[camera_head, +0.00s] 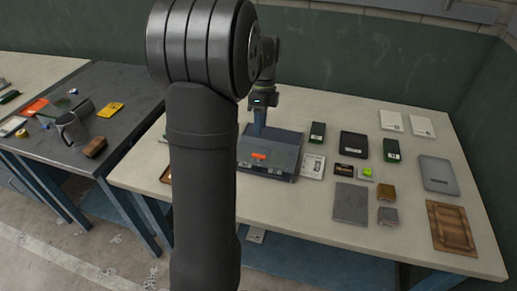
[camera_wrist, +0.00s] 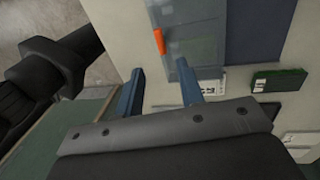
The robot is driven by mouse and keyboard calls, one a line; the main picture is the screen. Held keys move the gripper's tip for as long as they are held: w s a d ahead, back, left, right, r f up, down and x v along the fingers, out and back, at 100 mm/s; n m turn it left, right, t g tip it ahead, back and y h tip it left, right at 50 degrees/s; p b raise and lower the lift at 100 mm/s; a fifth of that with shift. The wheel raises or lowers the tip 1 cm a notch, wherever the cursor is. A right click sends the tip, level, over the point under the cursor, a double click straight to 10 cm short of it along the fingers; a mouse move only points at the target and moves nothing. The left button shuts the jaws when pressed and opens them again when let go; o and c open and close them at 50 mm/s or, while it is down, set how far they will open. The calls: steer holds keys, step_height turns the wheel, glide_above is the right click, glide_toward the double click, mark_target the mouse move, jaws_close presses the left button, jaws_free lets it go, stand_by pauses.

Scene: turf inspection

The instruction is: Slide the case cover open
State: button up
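The case (camera_head: 284,177) is a dark grey-blue box on the light table, partly hidden behind my arm in the head view. Its cover (camera_head: 282,152) looks see-through and bears an orange tab (camera_head: 259,156). In the wrist view the cover (camera_wrist: 196,42) and the orange tab (camera_wrist: 159,41) lie just beyond my fingertips. My gripper (camera_wrist: 161,68) has two blue fingers, apart with nothing between them. In the head view my gripper (camera_head: 259,122) points down at the back of the case. I cannot tell whether a finger touches the cover.
To the right of the case lie a white card (camera_head: 313,166), a black device (camera_head: 354,145), green boxes (camera_head: 317,131), a grey plate (camera_head: 350,203), small blocks (camera_head: 386,192) and a wooden tray (camera_head: 450,227). A dark table (camera_head: 125,90) with a metal jug (camera_head: 71,129) stands left.

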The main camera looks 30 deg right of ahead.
glide_above(258, 149)
steer(key=s+a, duration=0.2)
steer(key=s, duration=0.3)
steer(key=f, duration=0.9)
steer(key=shift+w+a+f, duration=0.1)
steer(key=shift+w+a, duration=0.05)
steer(key=shift+w, duration=0.05)
jaws_close()
